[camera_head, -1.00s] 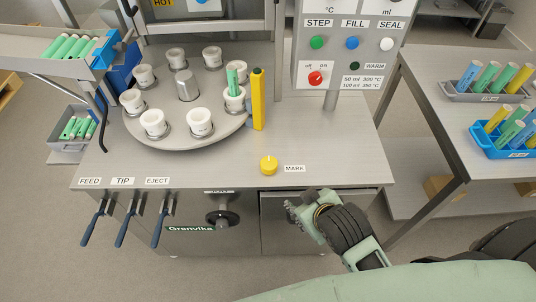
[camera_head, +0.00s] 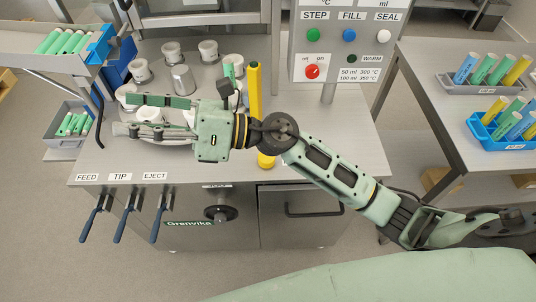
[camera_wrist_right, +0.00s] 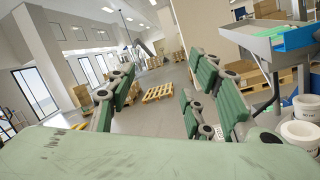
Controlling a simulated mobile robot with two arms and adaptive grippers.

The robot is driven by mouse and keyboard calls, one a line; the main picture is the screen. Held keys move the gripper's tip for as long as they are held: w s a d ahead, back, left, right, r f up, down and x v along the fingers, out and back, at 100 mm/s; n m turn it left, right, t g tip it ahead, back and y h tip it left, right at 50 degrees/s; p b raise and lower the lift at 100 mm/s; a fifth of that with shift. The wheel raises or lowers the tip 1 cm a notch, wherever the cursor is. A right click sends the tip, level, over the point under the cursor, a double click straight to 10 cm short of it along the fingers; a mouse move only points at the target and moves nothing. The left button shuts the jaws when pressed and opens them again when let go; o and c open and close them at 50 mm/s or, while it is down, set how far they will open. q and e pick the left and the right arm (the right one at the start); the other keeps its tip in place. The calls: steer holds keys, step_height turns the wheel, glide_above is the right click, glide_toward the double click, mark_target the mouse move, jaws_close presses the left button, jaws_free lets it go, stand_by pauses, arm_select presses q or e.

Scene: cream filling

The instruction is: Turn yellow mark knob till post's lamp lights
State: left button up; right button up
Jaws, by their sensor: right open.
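The yellow mark knob (camera_head: 266,160) sits on the front part of the machine top in the head view. My right arm passes just above it in the picture and covers part of it and its MARK label. The yellow post (camera_head: 253,88) stands upright behind the arm, beside the turntable; its top is dark and I see no lit lamp. My right gripper (camera_head: 125,114) is open and empty, fingers pointing left over the turntable, well left of the knob. Its spread fingers (camera_wrist_right: 160,88) show in the right wrist view with nothing between them. My left gripper is not in view.
White cups (camera_head: 208,50) stand on the turntable around a metal hub (camera_head: 182,80); one by the post holds a green tube. A control panel (camera_head: 345,42) stands at the back right. Levers (camera_head: 128,217) hang at the front left. The top's right part is clear.

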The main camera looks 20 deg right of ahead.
step_height(320, 180, down, 8)
steer(key=s+a+n+g+h, duration=0.1)
steer(key=s+n+g+h, duration=0.1)
steer(key=n+g+h, duration=0.45)
steer(key=n+t+h, duration=0.2)
steer(key=n+h, duration=0.5)
steer(key=h, duration=0.7)
glide_above(268, 157)
steer(key=shift+g+y, duration=0.25)
steer(key=f, duration=1.2)
steer(key=shift+s+a+f, duration=0.1)
steer(key=shift+a+f, duration=0.05)
steer(key=shift+a, duration=0.1)
steer(key=shift+d+f, duration=0.1)
steer(key=shift+d, duration=0.2)
step_height(268, 157, down, 7)
steer(key=shift+r+p, duration=0.15)
steer(key=shift+p, duration=1)
steer(key=shift+f, duration=0.4)
steer(key=shift+c, duration=0.5)
